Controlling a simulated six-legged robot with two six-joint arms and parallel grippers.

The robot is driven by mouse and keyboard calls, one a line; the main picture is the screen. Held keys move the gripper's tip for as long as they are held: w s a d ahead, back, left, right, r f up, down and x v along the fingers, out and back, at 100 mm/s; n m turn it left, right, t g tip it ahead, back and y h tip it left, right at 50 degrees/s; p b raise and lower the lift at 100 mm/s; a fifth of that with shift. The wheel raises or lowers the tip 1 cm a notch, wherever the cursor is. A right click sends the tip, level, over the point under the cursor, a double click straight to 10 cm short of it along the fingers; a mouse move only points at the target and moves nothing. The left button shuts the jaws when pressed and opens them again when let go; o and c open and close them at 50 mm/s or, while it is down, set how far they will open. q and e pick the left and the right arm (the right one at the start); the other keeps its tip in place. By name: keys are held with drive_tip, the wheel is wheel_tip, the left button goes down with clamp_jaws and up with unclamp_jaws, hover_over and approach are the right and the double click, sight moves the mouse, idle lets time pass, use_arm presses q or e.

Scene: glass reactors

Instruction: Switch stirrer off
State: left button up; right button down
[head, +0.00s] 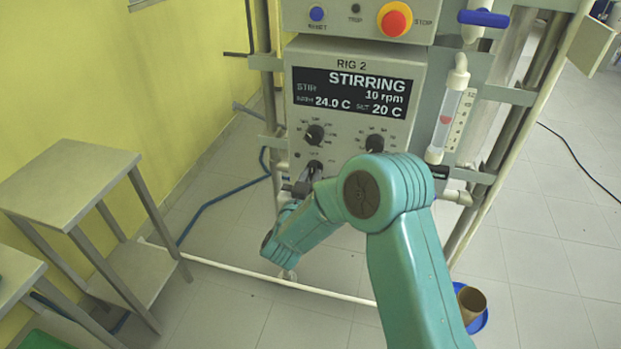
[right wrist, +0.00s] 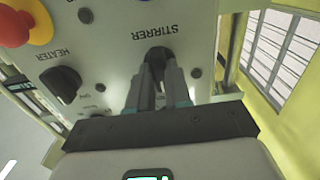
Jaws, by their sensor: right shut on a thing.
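The rig's control box (head: 420,85) has a dark display (head: 349,92) reading STIRRING, 10 rpm, 24.0 C and SET 20 C. The dark stirrer knob (right wrist: 157,54) sits by the upside-down STIRRER label in the right wrist view. My right gripper (right wrist: 155,75) is shut on this knob, with a finger on each side covering part of it. In the head view my right gripper (head: 308,182) is at the lower left of the box face, mostly behind my arm. My left gripper is not in view.
A heater knob (right wrist: 60,84) is beside the stirrer knob. Two dials, left (head: 314,135) and right (head: 375,143), are above my gripper. A red stop button (head: 395,19) is higher up. A glass tube (head: 446,118) stands right of the box. A side table (head: 70,185) is at left.

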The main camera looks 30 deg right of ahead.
idle(0.3)
drive_tip(key=c, duration=1.1)
unclamp_jaws()
drive_tip(key=shift+o, duration=0.2)
drive_tip(key=b+v, duration=0.1)
drive_tip(key=v, duration=1.5)
drive_tip(key=shift+s+b, duration=0.2)
drive_tip(key=shift+b, duration=0.2)
drive_tip(key=shift+a, duration=0.1)
